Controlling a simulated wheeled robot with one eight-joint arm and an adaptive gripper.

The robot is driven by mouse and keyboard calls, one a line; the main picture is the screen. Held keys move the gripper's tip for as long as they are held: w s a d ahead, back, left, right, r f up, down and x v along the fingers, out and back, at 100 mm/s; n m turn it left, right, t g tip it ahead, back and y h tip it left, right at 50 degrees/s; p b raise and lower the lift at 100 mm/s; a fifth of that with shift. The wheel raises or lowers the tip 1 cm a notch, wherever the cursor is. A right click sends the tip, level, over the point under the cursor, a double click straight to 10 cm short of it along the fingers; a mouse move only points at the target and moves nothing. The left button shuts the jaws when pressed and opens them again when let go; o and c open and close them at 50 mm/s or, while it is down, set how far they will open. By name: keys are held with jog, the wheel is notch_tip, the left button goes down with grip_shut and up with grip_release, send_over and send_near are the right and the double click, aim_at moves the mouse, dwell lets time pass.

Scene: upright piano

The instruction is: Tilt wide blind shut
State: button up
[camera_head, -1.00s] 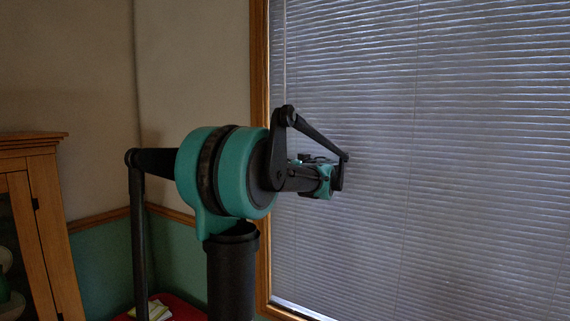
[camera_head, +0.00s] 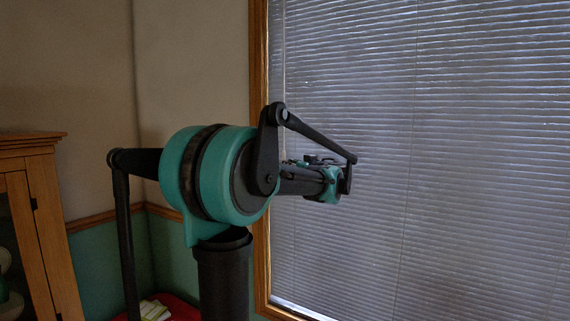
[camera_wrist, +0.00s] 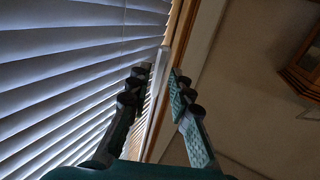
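The wide blind (camera_head: 440,150) covers the window with many thin, pale slats. Its slats also fill the left of the wrist view (camera_wrist: 60,75), lying at a slant with dark gaps between them. A thin, pale wand (camera_wrist: 157,100) runs lengthwise between the two fingers of my gripper (camera_wrist: 159,76) in the wrist view. My gripper is open, one finger on each side of the wand, and I see space beside it. In the head view my wrist (camera_head: 330,183) is in front of the blind's left part, and the fingertips are hidden.
A wooden window frame (camera_head: 262,270) edges the blind on the left. A wooden cabinet (camera_head: 45,215) stands at far left. A red surface with papers (camera_head: 155,309) is low behind my arm. A wooden piece (camera_wrist: 302,65) shows at the right of the wrist view.

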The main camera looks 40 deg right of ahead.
jog(key=s+a, duration=0.1)
jog(key=s, duration=0.6)
jog(key=shift+s+a, duration=0.3)
jog(key=shift+s, duration=0.05)
jog(key=shift+w, duration=0.1)
jog(key=w+a+f+m+h, duration=0.25)
jog(key=w+a+h, duration=0.4)
jog(key=w, duration=0.35)
jog(key=w+a+f+m+g, duration=0.1)
jog(key=a+f+m+g, duration=0.3)
jog(key=a+f, duration=1.05)
jog(key=s+a+f+n+g+y, duration=0.2)
jog(key=a+f+g+y, duration=0.1)
jog(key=a+f, duration=0.5)
jog(key=s+a+f+n+g+y, duration=0.25)
jog(key=a+f, duration=0.35)
jog(key=f, duration=0.3)
jog(key=s+a+f+n+g+y, duration=0.4)
jog(key=s+a+f, duration=0.7)
jog(key=a, duration=0.4)
jog(key=shift+s+a, duration=0.15)
jog(key=shift+s, duration=0.6)
